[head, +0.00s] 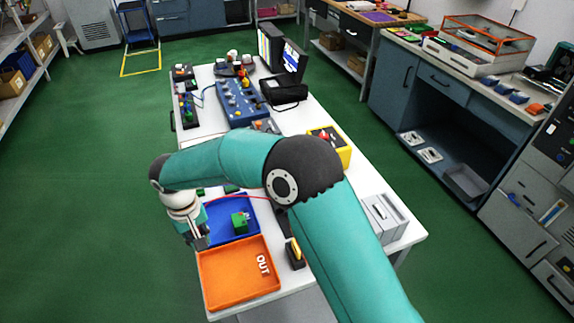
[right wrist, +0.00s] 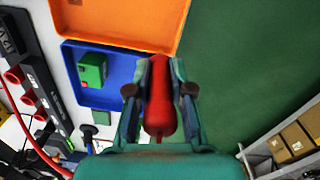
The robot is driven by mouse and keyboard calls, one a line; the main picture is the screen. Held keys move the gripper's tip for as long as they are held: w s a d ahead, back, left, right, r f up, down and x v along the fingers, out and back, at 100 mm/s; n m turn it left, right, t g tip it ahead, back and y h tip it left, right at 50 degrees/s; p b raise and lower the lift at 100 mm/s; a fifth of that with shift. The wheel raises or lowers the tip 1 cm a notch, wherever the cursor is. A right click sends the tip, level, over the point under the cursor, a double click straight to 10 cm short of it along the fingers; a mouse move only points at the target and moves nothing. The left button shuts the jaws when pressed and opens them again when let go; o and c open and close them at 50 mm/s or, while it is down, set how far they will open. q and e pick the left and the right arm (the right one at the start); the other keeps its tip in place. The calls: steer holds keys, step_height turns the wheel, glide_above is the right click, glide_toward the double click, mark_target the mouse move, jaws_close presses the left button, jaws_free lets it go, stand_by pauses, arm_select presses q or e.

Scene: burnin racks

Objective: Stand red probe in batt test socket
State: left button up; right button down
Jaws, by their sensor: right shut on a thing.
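My right gripper (right wrist: 159,74) is shut on the red probe (right wrist: 158,112) in the right wrist view, with the probe lengthwise between the two fingers. In the head view the right gripper (head: 197,238) is at the left edge of the white table, beside the blue tray and just above the orange tray; the probe cannot be made out there. A dark panel (right wrist: 42,88) with red round sockets shows at the left of the right wrist view. Its labels are too small to read, so I cannot tell which is the batt test socket. My left gripper is not in view.
A blue tray (head: 216,213) holds a green block (head: 240,222). The orange tray (head: 239,290), marked OUT, is empty. A blue control box (head: 240,106), a yellow box (head: 342,158) and a grey box (head: 385,220) stand on the white table (head: 360,178). My arm hides the table's middle.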

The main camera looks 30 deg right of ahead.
steer(key=shift+m, duration=0.3)
steer(key=w+d, duration=0.1)
steer(key=d, duration=0.3)
steer(key=w+d+r+p, duration=0.1)
steer(key=w+d, duration=0.1)
steer(key=d, duration=0.2)
steer(key=w+d+r+p, duration=0.1)
steer(key=w+d, duration=0.1)
steer(key=d, duration=0.3)
steer(key=d+r+p, duration=0.1)
steer(key=d+r, duration=0.1)
steer(key=d, duration=1.4)
steer(key=shift+w+d+f+b, duration=0.15)
steer(key=shift+f+b, duration=0.8)
steer(key=shift+f, duration=0.5)
steer(key=shift+w+d+f+b, duration=0.1)
steer(key=shift+f+b, duration=0.8)
steer(key=shift+f, duration=0.55)
steer(key=shift+s+r, duration=0.1)
steer(key=shift+r, duration=0.05)
steer(key=shift+f+b, duration=1)
steer(key=shift+f, duration=0.8)
steer(key=c, duration=1)
jaws_free()
steer(key=shift+o, duration=0.2)
steer(key=shift+r, duration=0.15)
